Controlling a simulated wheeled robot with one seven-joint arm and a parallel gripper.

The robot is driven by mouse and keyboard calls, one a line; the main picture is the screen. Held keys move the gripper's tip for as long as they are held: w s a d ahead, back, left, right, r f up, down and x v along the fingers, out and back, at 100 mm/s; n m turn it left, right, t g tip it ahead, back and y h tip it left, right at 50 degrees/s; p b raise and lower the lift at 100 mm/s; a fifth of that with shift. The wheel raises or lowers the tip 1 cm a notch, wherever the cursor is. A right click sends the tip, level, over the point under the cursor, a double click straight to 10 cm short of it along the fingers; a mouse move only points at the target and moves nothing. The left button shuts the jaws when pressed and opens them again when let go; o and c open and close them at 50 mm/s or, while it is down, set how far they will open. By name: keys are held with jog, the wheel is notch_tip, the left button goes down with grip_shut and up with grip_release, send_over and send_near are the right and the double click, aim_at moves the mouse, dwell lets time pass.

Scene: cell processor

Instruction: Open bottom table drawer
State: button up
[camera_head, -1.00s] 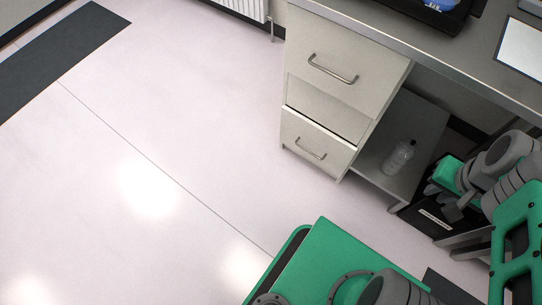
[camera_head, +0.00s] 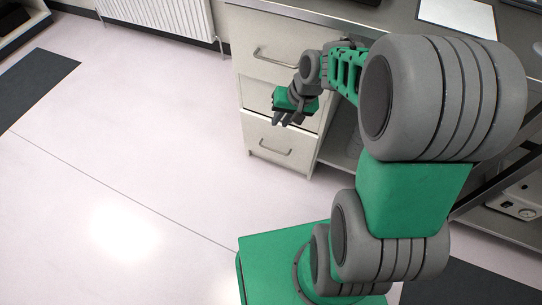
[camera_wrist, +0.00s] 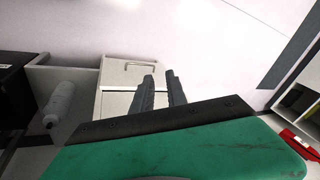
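The bottom drawer (camera_head: 270,160) is a pale front low in the cabinet under the table, with a curved metal handle (camera_head: 275,152). It looks shut or nearly so, with a thin dark line along its top edge. In the wrist view, which shows the floor at the top, the bottom drawer (camera_wrist: 118,76) and its handle (camera_wrist: 138,65) lie up and left of the fingertips. My gripper (camera_head: 283,121) is in front of the cabinet, above the bottom handle and apart from it. In the wrist view my gripper (camera_wrist: 161,74) has two dark fingers with a gap, nothing between them.
The top drawer (camera_head: 275,40) is above, with its own handle (camera_head: 272,62). A radiator (camera_head: 165,18) is on the wall behind. The floor (camera_head: 130,140) left of the cabinet is clear.

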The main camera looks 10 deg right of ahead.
jog(key=w+f+m+t+y+b, duration=0.1)
jog(key=w+f, duration=0.3)
jog(key=f, duration=0.3)
jog(key=w+f+m+y+b, duration=0.2)
jog(key=w+f, duration=0.1)
jog(key=f, duration=0.3)
jog(key=m+t+y+b, duration=0.3)
jog(key=m+t+b, duration=0.5)
jog(key=m, duration=0.5)
send_near(276, 151)
jog(key=f+p+x, duration=0.1)
jog(key=x, duration=0.2)
jog(key=shift+n+t, duration=0.3)
jog(key=b+x, duration=0.2)
jog(key=x, duration=0.4)
jog(key=shift+w+a, duration=0.25)
jog(key=shift+a, duration=0.05)
jog(key=shift+w+a, duration=0.15)
jog(key=shift+w, duration=0.1)
jog(key=shift+c, duration=0.2)
grip_shut()
